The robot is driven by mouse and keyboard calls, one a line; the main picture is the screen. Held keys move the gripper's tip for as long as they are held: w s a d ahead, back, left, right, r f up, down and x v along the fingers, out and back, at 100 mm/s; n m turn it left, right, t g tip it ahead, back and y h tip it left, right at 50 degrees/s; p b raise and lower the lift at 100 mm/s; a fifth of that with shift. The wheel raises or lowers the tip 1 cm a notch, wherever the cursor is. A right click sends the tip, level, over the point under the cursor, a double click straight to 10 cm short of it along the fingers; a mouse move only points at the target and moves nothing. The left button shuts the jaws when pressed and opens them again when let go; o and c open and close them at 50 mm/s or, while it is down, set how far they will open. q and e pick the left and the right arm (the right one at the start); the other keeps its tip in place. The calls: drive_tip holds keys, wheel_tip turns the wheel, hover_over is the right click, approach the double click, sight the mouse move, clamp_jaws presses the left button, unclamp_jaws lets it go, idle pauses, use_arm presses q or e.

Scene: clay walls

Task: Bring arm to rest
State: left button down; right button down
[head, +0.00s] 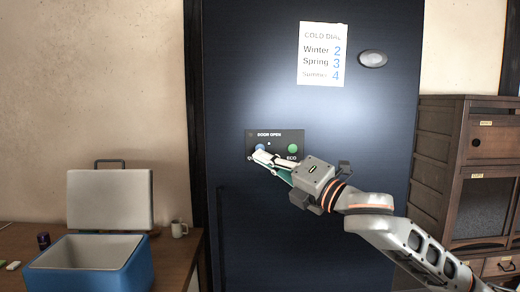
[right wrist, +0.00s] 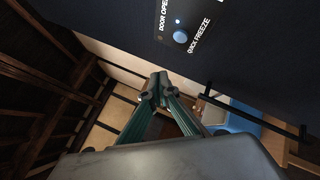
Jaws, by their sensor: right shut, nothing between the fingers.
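My right gripper (head: 267,160) is shut and empty, held up in front of the dark cold-room door (head: 310,230). A green button (head: 293,149) sits on the panel's right side. My left gripper is not in view.
A blue cooler (head: 95,265) with its lid up stands on a wooden table (head: 178,255) at left, with a mug (head: 179,229) and a dark cup (head: 43,240). A wooden cabinet (head: 440,150) stands at right. A "COLD DIAL" sheet (head: 322,55) hangs on the door.

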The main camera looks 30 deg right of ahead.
drive_tip(key=shift+f, duration=0.1)
idle(0.3)
drive_tip(key=a+f+m+g+h, duration=0.3)
drive_tip(key=f+m, duration=0.9)
drive_tip(key=f, duration=2.5)
drive_tip(key=s+a+f+m+g, duration=0.2)
drive_tip(key=s+a+f+m, duration=0.1)
drive_tip(key=s+f, duration=0.4)
drive_tip(key=s+a+f+m+g, duration=0.2)
drive_tip(key=s+a+f+m, duration=0.2)
drive_tip(key=s+f, duration=0.3)
drive_tip(key=s+a+f+m+g+y, duration=0.1)
drive_tip(key=s+a+f, duration=0.5)
drive_tip(key=f, duration=0.9)
drive_tip(key=s+m+g, duration=0.1)
drive_tip(key=m, duration=0.1)
drive_tip(key=shift+s+m, duration=0.3)
drive_tip(key=shift+s, duration=0.1)
